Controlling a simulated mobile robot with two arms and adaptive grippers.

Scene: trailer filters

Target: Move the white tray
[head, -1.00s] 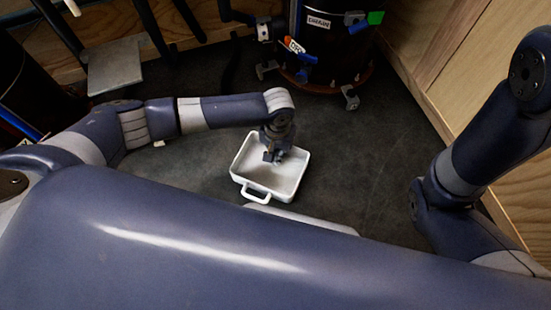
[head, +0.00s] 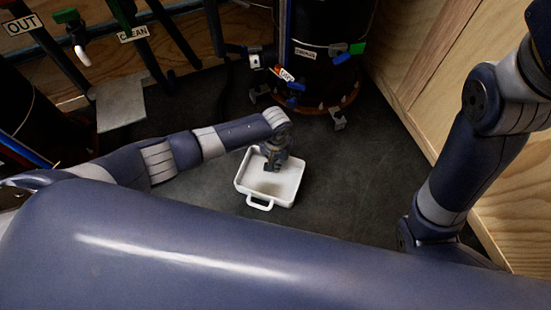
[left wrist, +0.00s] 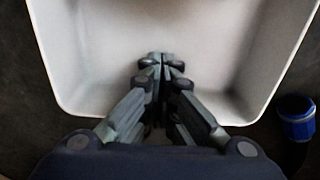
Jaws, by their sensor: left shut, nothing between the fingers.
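The white tray (head: 265,194) lies on the dark floor in front of my body in the head view. It has raised walls and a loop handle on its near side. The tray also fills the upper part of the left wrist view (left wrist: 90,75). My left gripper (head: 271,168) points down over the inside of the tray, near its far wall. In the left wrist view the left gripper's fingertips (left wrist: 163,62) are together with nothing between them. I cannot tell whether the fingertips touch the tray. My right gripper is not in view; only my right arm shows.
A black drum (head: 322,60) on a wheeled base stands beyond the tray. A plywood wall (head: 450,90) is at the right. Pipes and a grey plate (head: 120,105) are at the far left. A blue cylindrical object (left wrist: 297,118) shows beside the tray. Floor right of the tray is clear.

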